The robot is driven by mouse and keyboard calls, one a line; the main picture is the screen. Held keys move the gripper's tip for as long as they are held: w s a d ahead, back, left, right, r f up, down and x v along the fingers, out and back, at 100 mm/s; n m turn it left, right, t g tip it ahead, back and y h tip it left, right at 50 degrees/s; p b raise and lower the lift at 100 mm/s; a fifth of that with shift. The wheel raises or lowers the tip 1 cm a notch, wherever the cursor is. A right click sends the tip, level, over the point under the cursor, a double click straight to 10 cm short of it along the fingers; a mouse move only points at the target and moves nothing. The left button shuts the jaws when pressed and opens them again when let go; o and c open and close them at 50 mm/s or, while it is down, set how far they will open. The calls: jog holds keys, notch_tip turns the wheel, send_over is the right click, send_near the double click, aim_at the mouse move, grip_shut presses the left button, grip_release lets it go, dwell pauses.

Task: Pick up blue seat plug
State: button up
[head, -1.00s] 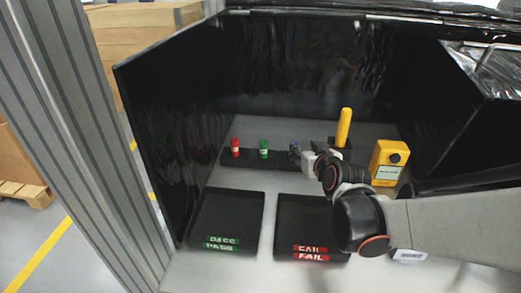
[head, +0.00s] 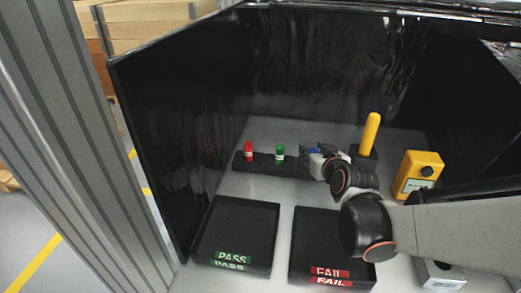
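The blue seat plug (head: 313,151) shows only as a small patch of blue at the right part of the black rack (head: 262,168). My gripper (head: 308,155) reaches in from the right and is at the plug, with its dark fingers around or beside it. The fingers and wrist hide most of the plug. I cannot tell whether the fingers are closed on it. A green plug (head: 280,155) and a red plug (head: 248,152) stand upright in the rack to the left, apart from my gripper.
A black PASS tray (head: 207,225) and a black FAIL tray (head: 302,235) lie in front of the rack. A yellow handle (head: 370,134) stands upright in a black block behind my wrist. A yellow device (head: 419,172) is at right. Dark walls enclose the bench.

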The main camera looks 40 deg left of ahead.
jog(key=shift+a, duration=0.15)
grip_shut()
